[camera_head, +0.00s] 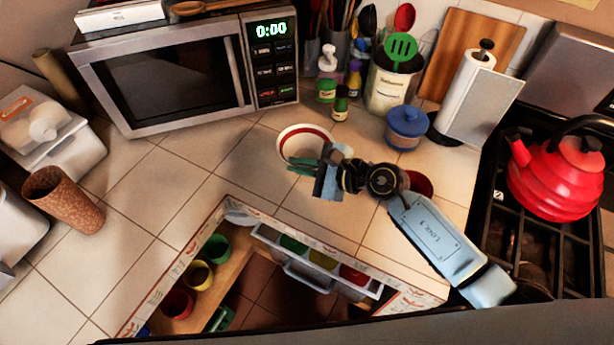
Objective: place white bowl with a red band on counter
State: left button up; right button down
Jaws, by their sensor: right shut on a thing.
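The white bowl with a red band (305,132) is over the tiled counter (228,152), in front of the microwave's right end. My right arm comes in from the lower right. My right gripper (303,166) is shut on the bowl's near rim. The gripper hides the bowl's near side. I cannot tell whether the bowl's base touches the counter. My left gripper is not in view.
A microwave (170,82) stands behind. A blue lidded pot (407,127), a utensil crock (390,88) and small bottles stand back right. A red kettle (556,178) is on the stove. Open drawers hold coloured cups (199,276). Counter left of the bowl is clear.

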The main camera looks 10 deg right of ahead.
notch_tip(320, 180, down, 3)
jog(key=shift+f+b, duration=0.2)
jog(key=shift+b, duration=0.3)
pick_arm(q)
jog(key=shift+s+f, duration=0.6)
pick_arm(e)
jog(key=shift+f, duration=0.15)
jog(key=shift+f, duration=0.15)
jog(key=c, duration=1.6)
grip_release()
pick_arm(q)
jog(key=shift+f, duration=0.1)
pick_arm(e)
jog(key=shift+o, duration=0.2)
jog(key=shift+s+d, duration=0.1)
jog(key=shift+d, duration=0.05)
pick_arm(q)
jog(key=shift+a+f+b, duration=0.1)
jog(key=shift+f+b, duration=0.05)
jog(key=shift+b, duration=0.15)
pick_arm(e)
jog(key=v, duration=1.1)
jog(key=shift+s+d+r, duration=0.2)
jog(key=shift+d+r, duration=0.05)
jog(key=shift+d, duration=0.05)
